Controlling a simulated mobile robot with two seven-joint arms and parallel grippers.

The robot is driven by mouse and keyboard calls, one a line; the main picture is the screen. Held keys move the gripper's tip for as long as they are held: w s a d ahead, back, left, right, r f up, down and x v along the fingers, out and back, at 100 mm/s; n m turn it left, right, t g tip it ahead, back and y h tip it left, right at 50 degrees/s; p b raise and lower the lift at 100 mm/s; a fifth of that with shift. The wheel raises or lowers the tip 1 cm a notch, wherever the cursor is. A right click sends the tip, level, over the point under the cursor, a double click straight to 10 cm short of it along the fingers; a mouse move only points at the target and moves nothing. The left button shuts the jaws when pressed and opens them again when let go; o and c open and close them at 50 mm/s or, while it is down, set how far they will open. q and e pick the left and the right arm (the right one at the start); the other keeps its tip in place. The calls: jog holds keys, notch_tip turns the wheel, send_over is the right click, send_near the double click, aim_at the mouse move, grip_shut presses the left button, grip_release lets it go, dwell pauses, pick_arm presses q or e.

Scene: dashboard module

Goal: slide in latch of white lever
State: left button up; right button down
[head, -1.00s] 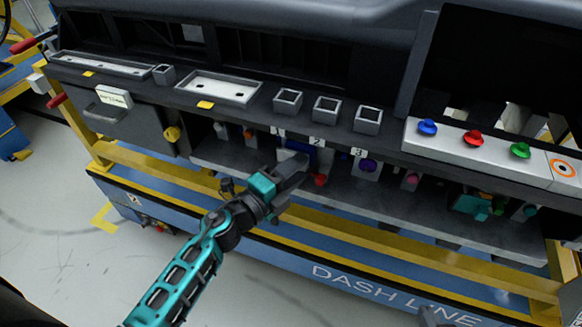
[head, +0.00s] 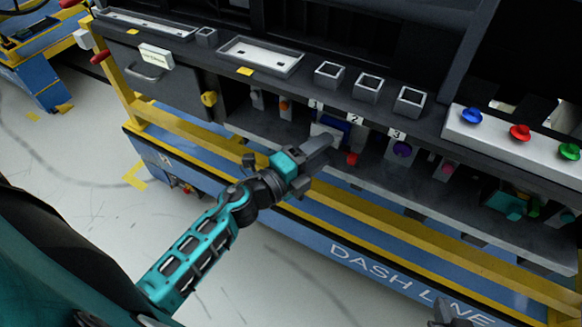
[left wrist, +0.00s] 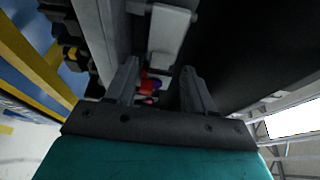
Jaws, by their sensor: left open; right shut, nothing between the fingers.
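A pale, whitish block (head: 324,129) with a blue part (head: 337,124) behind it sits in the shelf opening below labels 1 and 2. I take it for the white lever, but its latch cannot be made out. My left gripper (head: 320,150) is open and empty in front of this block, just outside the shelf. In the left wrist view a pale block (left wrist: 168,28) lies beyond the open fingers (left wrist: 158,76). A red and blue knob shows between the fingers. Contact cannot be judged. My right gripper (head: 452,314) shows only partly at the bottom edge, shut and empty.
A red knob (head: 352,159) and a purple knob (head: 402,150) sit close to the right in the shelf. A yellow rail (head: 400,228) runs below the shelf front. A drawer front (head: 150,75) with a yellow catch (head: 209,98) is at the left. The floor in front is clear.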

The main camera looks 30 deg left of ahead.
pick_arm(q)
jog(key=b+v, duration=0.1)
jog(key=v, duration=0.9)
jog(key=shift+s, duration=0.2)
jog(key=s+d+f+n+g+y, duration=0.1)
jog(key=s+f+n+g+y, duration=0.1)
jog(key=f+n, duration=0.4)
jog(key=s+f+n+g+y, duration=0.3)
jog(key=f+n, duration=0.3)
jog(key=n, duration=0.8)
jog(key=shift+d+f+g+p, duration=0.3)
jog(key=shift+d+p, duration=0.05)
dwell(0.6)
